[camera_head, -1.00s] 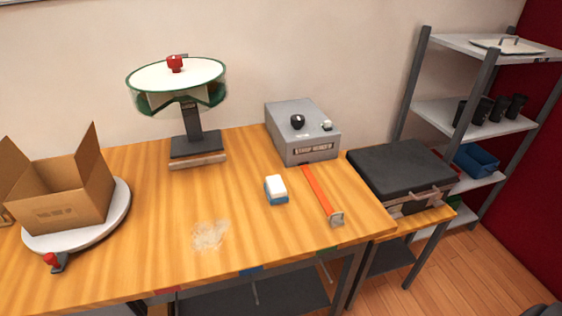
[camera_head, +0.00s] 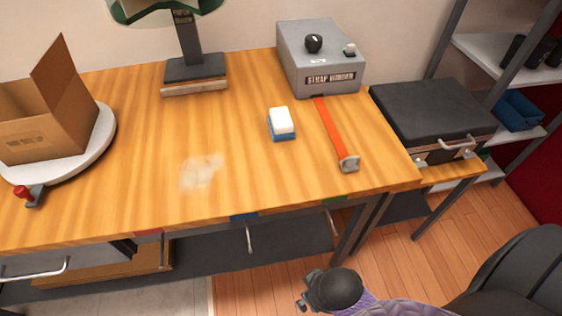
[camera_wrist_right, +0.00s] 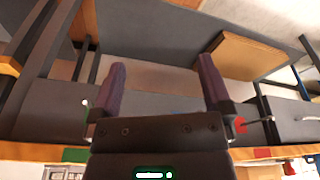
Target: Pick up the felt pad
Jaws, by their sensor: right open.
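The felt pad looks to be the small white-topped block with a blue base (camera_head: 281,123), lying on the wooden table right of the middle in the head view. My right gripper (camera_wrist_right: 162,62) shows in the right wrist view with its two purple fingers apart and nothing between them. In the head view my right arm (camera_head: 345,292) is low at the bottom, in front of the table and well apart from the pad; its fingers are not clear there. The pad is not seen in the wrist view. My left gripper is not in view.
A grey strap winder (camera_head: 320,60) stands behind the pad, its orange strap (camera_head: 332,130) running along the pad's right. A cardboard box (camera_head: 45,130) sits on a white turntable (camera_head: 98,150) at left. A pale smudge (camera_head: 200,172) marks the table (camera_head: 130,190). A black case (camera_head: 435,110) is at right.

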